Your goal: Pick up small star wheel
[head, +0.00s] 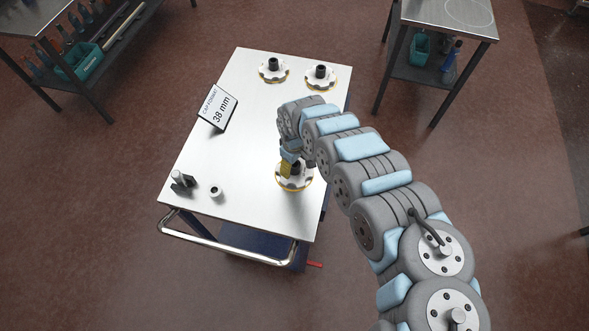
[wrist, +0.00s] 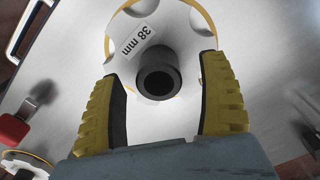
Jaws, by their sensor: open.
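A white star wheel (head: 294,183) with a scalloped edge, yellow rim and black hub lies flat near the cart's front right. In the wrist view, the star wheel (wrist: 140,115) carries a "38 mm" label, and its black hollow hub (wrist: 158,73) points up at the camera. My gripper (wrist: 160,78) is open, with one yellow finger on each side of the hub and a visible gap on both sides. In the head view, my gripper (head: 288,166) is right over this wheel and partly hides it. Whether the fingertips touch the disc, I cannot tell.
Two similar star wheels (head: 273,69) (head: 321,77) lie at the cart's back. A "38 mm" sign (head: 217,107) stands at the left edge. The cart top's middle (head: 240,140) is clear.

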